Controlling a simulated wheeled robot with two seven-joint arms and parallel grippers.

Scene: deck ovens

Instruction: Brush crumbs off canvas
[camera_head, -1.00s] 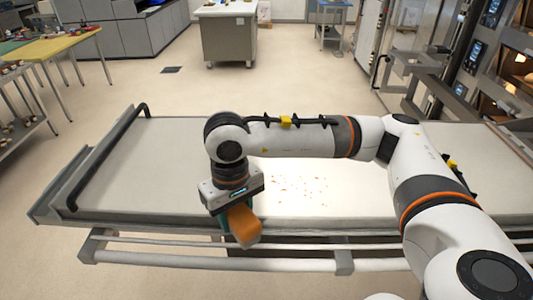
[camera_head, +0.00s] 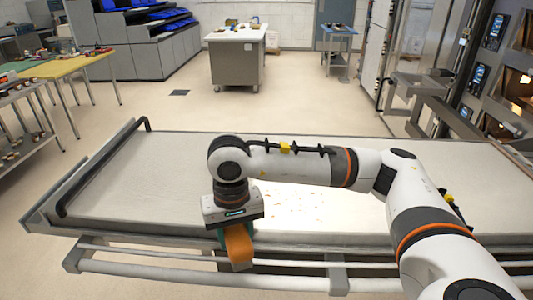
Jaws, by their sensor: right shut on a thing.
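A pale canvas (camera_head: 130,190) covers the long loader in front of me. Small orange-brown crumbs (camera_head: 302,207) lie scattered on it, right of the gripper and partly behind my forearm. My right gripper (camera_head: 236,238) points down over the canvas's near edge. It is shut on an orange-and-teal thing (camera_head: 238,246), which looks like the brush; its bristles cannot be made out. The orange end hangs at or just past the near edge, and whether it touches the canvas cannot be told. My left gripper is not in view.
A black handle bar (camera_head: 98,170) stands at the canvas's left end, and a metal rail (camera_head: 190,280) runs below its near edge. Deck ovens (camera_head: 500,90) stand at right. A yellow-topped table (camera_head: 60,66) and a grey cabinet (camera_head: 236,62) stand beyond open floor.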

